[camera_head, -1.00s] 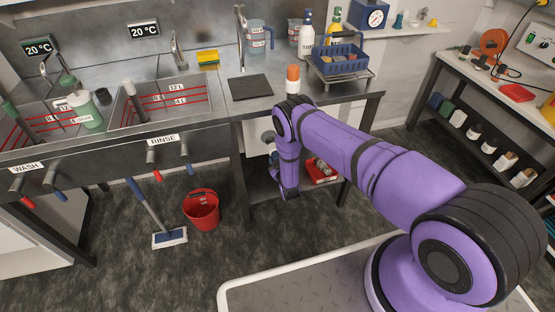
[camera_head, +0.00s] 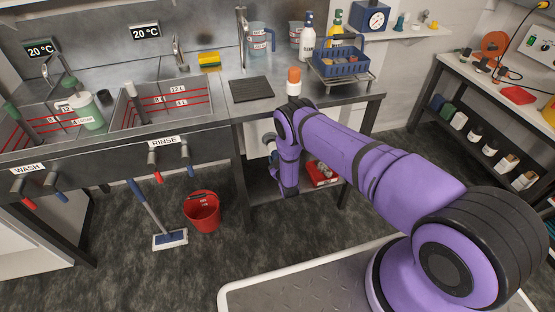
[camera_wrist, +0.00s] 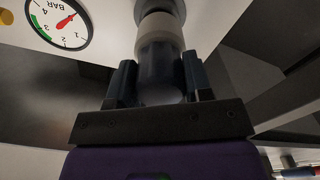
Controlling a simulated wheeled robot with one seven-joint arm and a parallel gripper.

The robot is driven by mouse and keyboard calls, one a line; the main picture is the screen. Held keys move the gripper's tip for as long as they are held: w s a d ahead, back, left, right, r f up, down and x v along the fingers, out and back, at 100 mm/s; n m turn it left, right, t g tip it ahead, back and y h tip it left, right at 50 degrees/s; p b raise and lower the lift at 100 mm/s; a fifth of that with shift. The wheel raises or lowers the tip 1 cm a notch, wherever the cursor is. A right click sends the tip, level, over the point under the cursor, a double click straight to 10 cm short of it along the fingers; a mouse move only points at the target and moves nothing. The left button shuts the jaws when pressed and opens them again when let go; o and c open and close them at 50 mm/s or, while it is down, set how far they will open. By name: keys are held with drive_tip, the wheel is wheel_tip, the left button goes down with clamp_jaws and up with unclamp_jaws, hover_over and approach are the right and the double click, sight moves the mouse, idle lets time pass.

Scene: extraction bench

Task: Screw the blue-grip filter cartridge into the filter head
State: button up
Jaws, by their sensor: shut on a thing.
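In the wrist view, my gripper (camera_wrist: 160,78) is shut on the filter cartridge (camera_wrist: 159,68), with one dark finger on each side. The cartridge has a dark blue-grey grip and a pale collar. It points up at the filter head (camera_wrist: 158,6), whose underside shows at the top edge. The collar sits right below the head's round opening; I cannot tell how far it is engaged. In the head view, my arm hides the gripper and cartridge below the bench edge.
A pressure gauge (camera_wrist: 60,20) is beside the head. In the head view, an orange-topped white bottle (camera_head: 294,82) and a blue basket (camera_head: 338,61) stand on the bench. A red tray (camera_head: 322,174) is on the lower shelf. A red bucket (camera_head: 203,212) stands on the floor.

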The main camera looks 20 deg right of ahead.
drive_tip(key=shift+w, duration=0.85)
drive_tip(key=m, duration=0.5)
drive_tip(key=shift+d+m, duration=0.1)
drive_tip(key=shift+m, duration=0.2)
drive_tip(key=m, duration=0.3)
drive_tip(key=shift+m, duration=0.3)
drive_tip(key=o, duration=1.1)
drive_tip(key=s, duration=1)
drive_tip(key=shift+s, duration=0.4)
